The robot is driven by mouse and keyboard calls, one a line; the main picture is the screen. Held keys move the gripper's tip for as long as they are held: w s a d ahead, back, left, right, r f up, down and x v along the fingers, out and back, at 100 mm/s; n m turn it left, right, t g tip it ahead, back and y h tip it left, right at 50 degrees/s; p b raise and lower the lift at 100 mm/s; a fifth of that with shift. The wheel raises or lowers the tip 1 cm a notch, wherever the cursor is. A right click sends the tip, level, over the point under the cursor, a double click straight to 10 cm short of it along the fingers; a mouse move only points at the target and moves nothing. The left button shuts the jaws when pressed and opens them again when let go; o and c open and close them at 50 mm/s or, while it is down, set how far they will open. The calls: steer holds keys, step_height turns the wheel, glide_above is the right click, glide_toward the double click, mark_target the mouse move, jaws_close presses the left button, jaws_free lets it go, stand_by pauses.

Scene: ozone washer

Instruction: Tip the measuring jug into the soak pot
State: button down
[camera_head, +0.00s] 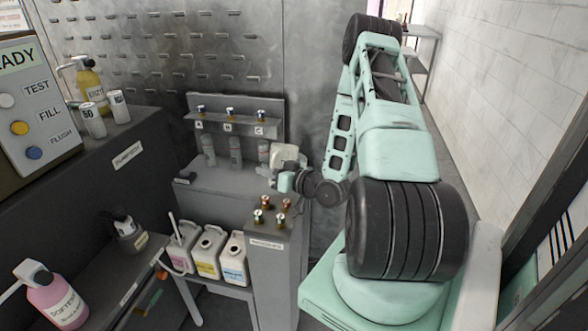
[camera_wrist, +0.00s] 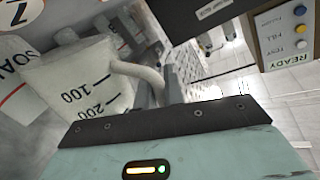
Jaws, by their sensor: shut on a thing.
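The white measuring jug (camera_wrist: 62,82) fills the left of the wrist view, with black marks 100 and 200 on its wall. Its curved handle (camera_wrist: 140,76) runs into my gripper (camera_wrist: 160,92), which is shut on it. In the head view the jug (camera_head: 285,155) is a small pale shape at my gripper (camera_head: 288,181), above the back bench. Its exact tilt and contents cannot be told. A partly cut-off label starting "SOA" (camera_wrist: 10,68) shows beyond the jug at the left edge. The soak pot itself cannot be clearly made out in either view.
Several white canisters (camera_head: 208,252) stand lower down. The READY panel (camera_head: 30,105) is at left.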

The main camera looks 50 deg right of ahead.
steer(key=shift+a+f+b, duration=0.25)
steer(key=shift+f+b, duration=0.25)
steer(key=shift+f, duration=0.25)
steer(key=shift+s+a+r+n+t+b, duration=0.1)
steer(key=shift+a+r+n+t+b, duration=0.15)
steer(key=shift+r+n, duration=0.25)
steer(key=shift+s+a+r+n+t+b, duration=0.15)
steer(key=shift+a+r+n, duration=0.25)
steer(key=shift+n, duration=0.2)
steer(key=shift+f+n+b, duration=0.2)
steer(key=shift+n+b, duration=0.4)
steer(key=shift+b, duration=0.2)
steer(key=shift+a+r+n+b, duration=0.15)
steer(key=shift+a+n+b, duration=0.1)
steer(key=shift+n+b, duration=0.15)
step_height(320, 180, up, 5)
steer(key=p, duration=0.3)
